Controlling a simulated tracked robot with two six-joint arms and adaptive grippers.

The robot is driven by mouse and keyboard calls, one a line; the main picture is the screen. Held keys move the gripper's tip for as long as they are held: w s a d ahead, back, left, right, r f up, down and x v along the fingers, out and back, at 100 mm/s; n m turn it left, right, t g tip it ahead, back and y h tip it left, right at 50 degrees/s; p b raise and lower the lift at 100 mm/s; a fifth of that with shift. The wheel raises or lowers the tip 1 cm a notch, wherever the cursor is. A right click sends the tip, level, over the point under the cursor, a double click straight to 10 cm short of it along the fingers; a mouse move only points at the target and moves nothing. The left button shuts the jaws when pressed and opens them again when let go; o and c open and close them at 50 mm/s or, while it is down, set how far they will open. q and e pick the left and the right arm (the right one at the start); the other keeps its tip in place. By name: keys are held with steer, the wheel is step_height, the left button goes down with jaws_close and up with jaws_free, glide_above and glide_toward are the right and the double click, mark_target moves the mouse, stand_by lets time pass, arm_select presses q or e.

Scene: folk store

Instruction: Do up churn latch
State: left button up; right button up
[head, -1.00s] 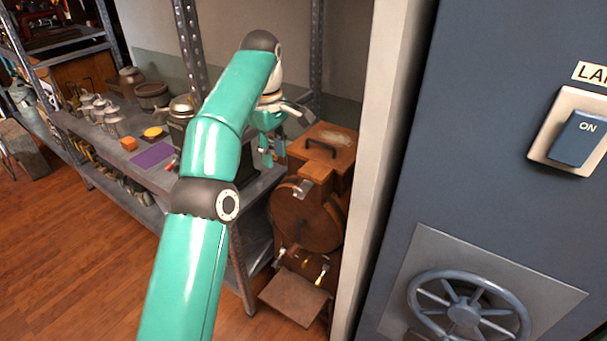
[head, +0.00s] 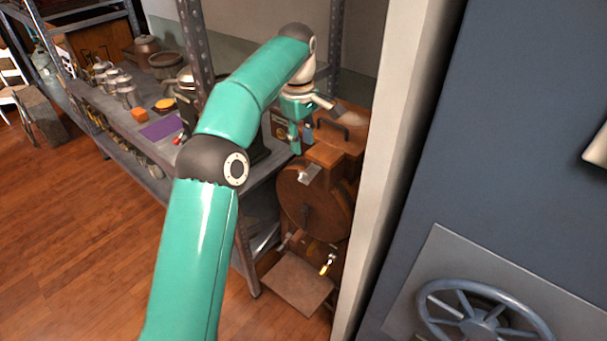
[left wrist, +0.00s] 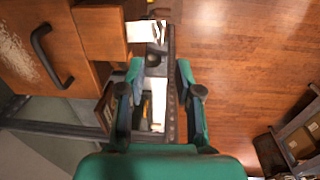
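A brown wooden drum (head: 314,200), which looks like the churn, stands right of the shelf. A small metal piece (head: 310,174), possibly its latch, sits at the drum's upper front. A wooden box with a black handle (head: 333,127) is above and behind the drum. My left gripper (head: 298,138) hangs with fingers down, just left of the box in the head view. In the left wrist view my left gripper (left wrist: 158,78) is open with nothing held between its fingers, and the wooden box (left wrist: 98,32) lies to its left. My right gripper is not in view.
A metal shelf (head: 200,150) holds pots, a purple mat (head: 162,127) and small objects left of the drum. A pale wall edge (head: 380,170) and a blue panel with a handwheel (head: 480,320) stand to the right. Wooden floor (head: 90,250) is clear at left.

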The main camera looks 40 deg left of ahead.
mark_target(302, 172)
arm_select(q)
step_height(302, 172, down, 9)
steer(key=shift+w+f+b, duration=0.1)
steer(key=shift+w+b, duration=0.05)
steer(key=shift+b, duration=0.3)
steer(key=shift+c, duration=0.3)
jaws_close()
